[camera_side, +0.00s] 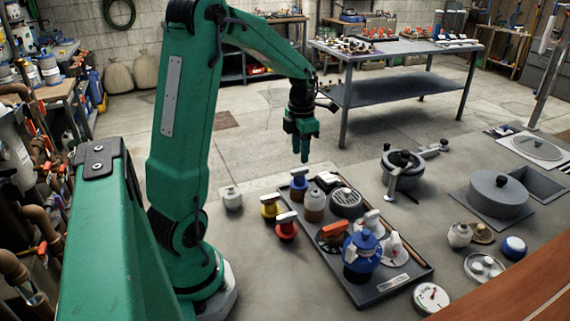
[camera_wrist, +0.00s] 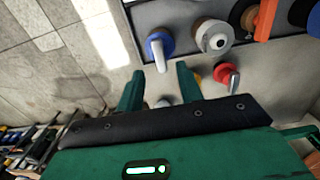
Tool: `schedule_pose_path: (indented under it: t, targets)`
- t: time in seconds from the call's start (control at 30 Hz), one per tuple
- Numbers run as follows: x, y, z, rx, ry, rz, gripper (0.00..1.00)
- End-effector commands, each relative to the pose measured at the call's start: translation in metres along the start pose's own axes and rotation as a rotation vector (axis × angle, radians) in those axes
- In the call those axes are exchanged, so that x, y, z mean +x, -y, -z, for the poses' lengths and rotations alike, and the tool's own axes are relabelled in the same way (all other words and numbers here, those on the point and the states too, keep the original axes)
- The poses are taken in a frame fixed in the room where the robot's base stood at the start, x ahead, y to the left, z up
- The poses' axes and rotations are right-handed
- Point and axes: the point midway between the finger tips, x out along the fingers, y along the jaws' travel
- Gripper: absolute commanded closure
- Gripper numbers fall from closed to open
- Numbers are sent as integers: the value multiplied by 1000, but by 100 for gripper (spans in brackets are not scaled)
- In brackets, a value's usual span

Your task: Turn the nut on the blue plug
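My gripper (camera_side: 304,157) hangs pointing down above the far edge of the work surface, behind and above a small blue plug (camera_side: 299,185) with a pale handle on top. In the wrist view my gripper (camera_wrist: 159,72) has its two green fingers apart, with nothing held between them. The small blue plug (camera_wrist: 158,42) shows there just beyond the fingertips, its pale handle pointing toward the gap. A larger blue fitting (camera_side: 361,254) with a lobed blue top stands on the near part of the dark tray. I cannot tell a separate nut on the small plug.
A yellow plug (camera_side: 270,207) and a red plug (camera_side: 286,229) stand left of the dark tray (camera_side: 374,300).

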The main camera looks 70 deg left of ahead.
Motion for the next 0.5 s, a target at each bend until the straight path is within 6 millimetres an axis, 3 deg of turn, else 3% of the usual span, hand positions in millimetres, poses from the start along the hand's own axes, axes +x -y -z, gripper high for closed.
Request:
schedule_pose_path:
  t: [0.3, 0.5]
  targets:
    - [39, 0, 1, 1, -3, 2, 64]
    - [50, 0, 0, 1, -1, 1, 64]
